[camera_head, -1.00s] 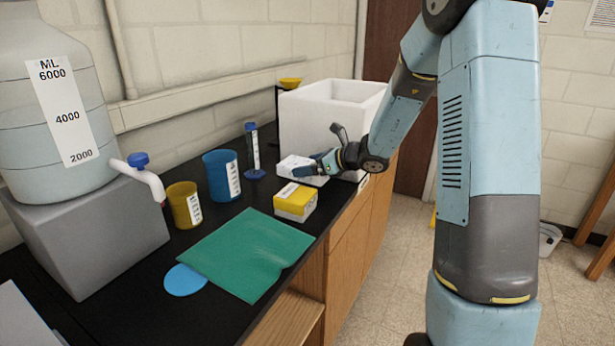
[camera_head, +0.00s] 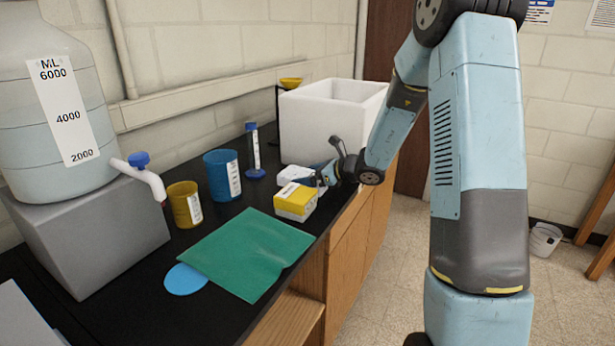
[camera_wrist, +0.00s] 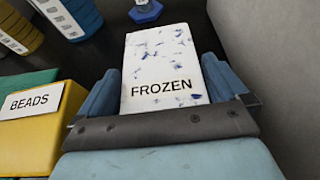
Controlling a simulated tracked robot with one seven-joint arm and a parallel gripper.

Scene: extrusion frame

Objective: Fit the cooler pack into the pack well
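The cooler pack is a white slab marked FROZEN with blue flecks, seen in the wrist view (camera_wrist: 162,65). In the head view the cooler pack (camera_head: 293,174) is partly hidden behind the yellow BEADS box. My gripper (camera_wrist: 162,75) has one blue finger along each side of the pack, and both seem to touch it. In the head view my gripper (camera_head: 318,176) is low by the bench edge, in front of the white foam box (camera_head: 318,125). No pack well can be made out; the foam box's inside is mostly hidden.
The BEADS box (camera_head: 296,202) is close beside my gripper; it also shows in the wrist view (camera_wrist: 38,130). A blue-based cylinder (camera_head: 255,155), blue beaker (camera_head: 220,178) and yellow beaker (camera_head: 184,206) stand left. A green cloth (camera_head: 248,255) lies in front.

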